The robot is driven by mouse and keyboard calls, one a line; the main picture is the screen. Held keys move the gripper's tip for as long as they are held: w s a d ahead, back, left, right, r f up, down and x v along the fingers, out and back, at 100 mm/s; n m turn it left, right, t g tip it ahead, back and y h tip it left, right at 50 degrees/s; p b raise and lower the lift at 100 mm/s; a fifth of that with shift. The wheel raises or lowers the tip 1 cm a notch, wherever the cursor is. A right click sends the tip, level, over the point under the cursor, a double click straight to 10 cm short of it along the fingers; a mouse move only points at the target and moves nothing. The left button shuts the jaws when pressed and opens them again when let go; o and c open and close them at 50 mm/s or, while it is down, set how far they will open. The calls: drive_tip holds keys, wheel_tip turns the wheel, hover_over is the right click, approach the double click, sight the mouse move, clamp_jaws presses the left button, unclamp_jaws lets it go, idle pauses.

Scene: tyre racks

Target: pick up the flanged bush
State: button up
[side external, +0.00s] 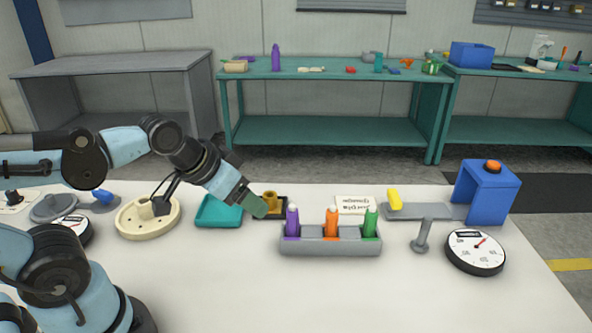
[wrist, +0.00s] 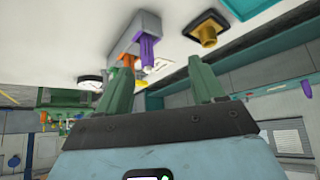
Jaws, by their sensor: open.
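The flanged bush is a brass-coloured piece (side external: 271,199) standing on a small black square tray (side external: 284,213), just left of the grey holder. It also shows in the wrist view (wrist: 207,34), up and to the right of the fingertips. My gripper (side external: 259,208) has green fingers and is tilted down from the left. In the side view its tip overlaps the tray's left edge, just in front of the bush. In the wrist view my gripper (wrist: 158,66) is open, with nothing between its fingers. The bush lies outside the gap, apart from the fingers.
A grey holder (side external: 330,247) with purple, orange and green bottles stands right of the bush. A teal tray (side external: 219,213) and a cream round board (side external: 147,220) are to the left. A blue stand (side external: 486,193) and a dial gauge (side external: 475,251) are far right.

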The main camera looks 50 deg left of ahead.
drive_tip(key=n, duration=0.1)
drive_tip(key=n+t+h, duration=0.3)
drive_tip(key=n+h, duration=0.4)
drive_tip(key=n, duration=2.1)
approach(274, 196)
drive_tip(key=x, duration=0.9)
drive_tip(key=shift+w+a+f, duration=0.2)
drive_tip(key=shift+a+f, duration=0.15)
drive_tip(key=c, duration=1.2)
drive_tip(key=shift+o, duration=0.2)
drive_tip(key=shift+r, duration=0.1)
